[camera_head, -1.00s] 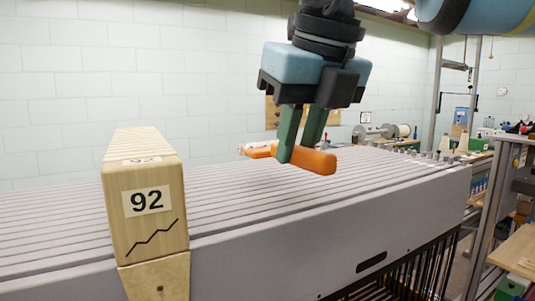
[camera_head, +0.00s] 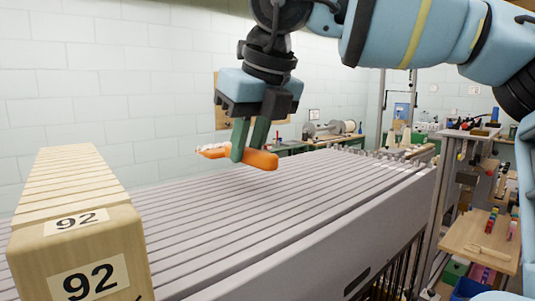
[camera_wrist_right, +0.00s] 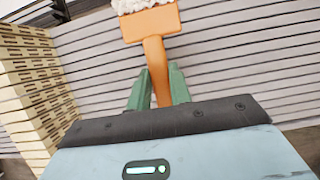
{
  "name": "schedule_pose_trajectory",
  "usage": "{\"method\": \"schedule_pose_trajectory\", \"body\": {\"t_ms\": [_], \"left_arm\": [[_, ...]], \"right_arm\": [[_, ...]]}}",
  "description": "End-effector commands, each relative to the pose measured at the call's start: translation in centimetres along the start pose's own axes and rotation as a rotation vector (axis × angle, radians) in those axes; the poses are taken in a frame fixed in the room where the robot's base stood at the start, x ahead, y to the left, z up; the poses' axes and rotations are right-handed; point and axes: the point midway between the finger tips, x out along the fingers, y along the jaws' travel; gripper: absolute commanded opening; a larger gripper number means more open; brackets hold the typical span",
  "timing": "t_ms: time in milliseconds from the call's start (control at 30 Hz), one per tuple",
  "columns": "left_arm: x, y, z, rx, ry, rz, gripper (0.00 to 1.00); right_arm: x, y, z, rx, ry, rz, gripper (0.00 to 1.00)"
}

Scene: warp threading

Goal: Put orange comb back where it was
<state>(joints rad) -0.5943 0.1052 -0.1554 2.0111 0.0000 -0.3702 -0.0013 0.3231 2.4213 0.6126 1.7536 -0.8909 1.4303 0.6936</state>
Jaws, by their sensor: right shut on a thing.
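The orange comb (camera_head: 264,160) is in my right gripper (camera_head: 247,155), above the grey slatted top of the machine. In the right wrist view the comb (camera_wrist_right: 153,30) has a slim handle and a broad head with white, fluffy or bristle-like material at its far edge. The green fingers of my right gripper (camera_wrist_right: 158,88) are shut on the handle, and the head sticks out beyond them. My left gripper is not in view. I cannot tell which spot the comb came from.
A row of wooden blocks marked 92 (camera_head: 88,262) stands at the left on the long grey slatted machine (camera_head: 290,205). A shelf rack with a wooden board (camera_head: 480,240) and bins stands at the right. The slatted top below the comb is clear.

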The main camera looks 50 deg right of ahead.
Motion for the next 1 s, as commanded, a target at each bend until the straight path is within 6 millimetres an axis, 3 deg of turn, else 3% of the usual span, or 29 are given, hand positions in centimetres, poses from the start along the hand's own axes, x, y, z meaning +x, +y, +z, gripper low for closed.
{"method": "schedule_pose_trajectory", "body": {"t_ms": [200, 333, 767, 1000], "left_arm": [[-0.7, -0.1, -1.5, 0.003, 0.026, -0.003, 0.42], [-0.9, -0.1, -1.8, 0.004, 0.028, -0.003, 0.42], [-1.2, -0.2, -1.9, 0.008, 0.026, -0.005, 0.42], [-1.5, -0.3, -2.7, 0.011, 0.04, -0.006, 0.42]], "right_arm": [[1.1, -4.2, 2.3, 0.003, -0.002, 0.003, 0.0], [1.8, -5.9, 3.1, 0.002, -0.002, 0.001, 0.0], [2.6, -8.1, 4.3, 0.002, -0.001, 0.0, 0.0], [5.5, -7.8, 2.9, -0.002, -0.002, 0.001, 0.0]]}}
